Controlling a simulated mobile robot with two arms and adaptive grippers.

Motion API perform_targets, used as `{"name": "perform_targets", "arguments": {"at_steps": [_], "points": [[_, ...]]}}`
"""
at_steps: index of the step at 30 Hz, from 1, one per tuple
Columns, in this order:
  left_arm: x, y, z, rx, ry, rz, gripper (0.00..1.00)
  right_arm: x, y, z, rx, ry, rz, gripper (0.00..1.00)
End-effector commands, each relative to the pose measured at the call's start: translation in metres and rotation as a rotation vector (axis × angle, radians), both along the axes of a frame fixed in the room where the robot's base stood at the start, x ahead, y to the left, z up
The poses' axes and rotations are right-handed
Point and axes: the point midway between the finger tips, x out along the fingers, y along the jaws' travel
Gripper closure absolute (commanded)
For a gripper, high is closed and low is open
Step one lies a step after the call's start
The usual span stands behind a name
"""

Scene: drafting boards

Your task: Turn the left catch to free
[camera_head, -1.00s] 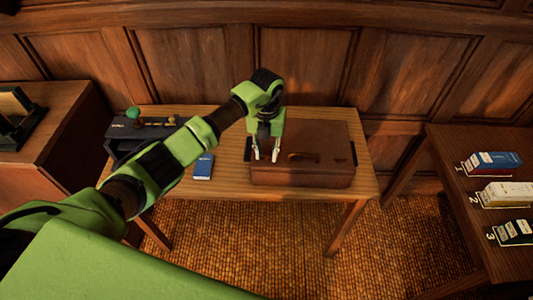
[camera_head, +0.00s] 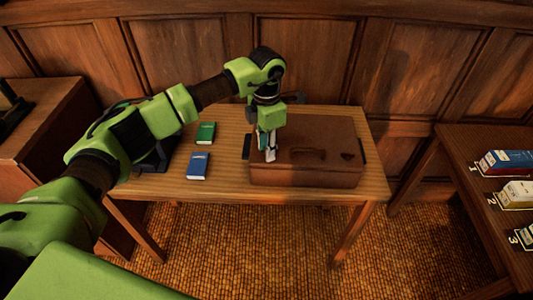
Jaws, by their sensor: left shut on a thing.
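A brown case (camera_head: 320,174) lies on the wooden table. My right gripper is not in view.
A blue book (camera_head: 198,166) and a green book (camera_head: 205,132) lie on the table (camera_head: 225,185) left of the case. A side table at right holds several boxes beside numbers. A wooden cabinet (camera_head: 50,125) stands at left.

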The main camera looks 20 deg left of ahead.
Motion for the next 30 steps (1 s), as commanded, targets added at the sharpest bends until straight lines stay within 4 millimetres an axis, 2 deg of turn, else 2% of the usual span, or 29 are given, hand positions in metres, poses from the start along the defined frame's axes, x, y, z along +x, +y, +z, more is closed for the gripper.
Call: {"name": "perform_targets", "arguments": {"at_steps": [1, 3, 12, 21, 30], "points": [[0.001, 0.001, -0.004, 0.000, -0.005, -0.043, 0.95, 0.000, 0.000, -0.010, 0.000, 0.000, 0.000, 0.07], [0.002, 0.001, -0.003, 0.001, -0.006, -0.107, 0.95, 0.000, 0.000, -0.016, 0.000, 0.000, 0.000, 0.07], [0.001, 0.000, -0.002, 0.000, -0.005, -0.343, 0.95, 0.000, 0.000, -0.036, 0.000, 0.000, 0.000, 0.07], [0.001, 0.000, 0.000, -0.001, -0.004, -0.481, 0.95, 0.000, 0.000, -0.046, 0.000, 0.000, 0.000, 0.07], [0.001, 0.000, 0.001, -0.001, -0.004, -0.522, 0.95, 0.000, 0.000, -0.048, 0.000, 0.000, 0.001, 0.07]]}}
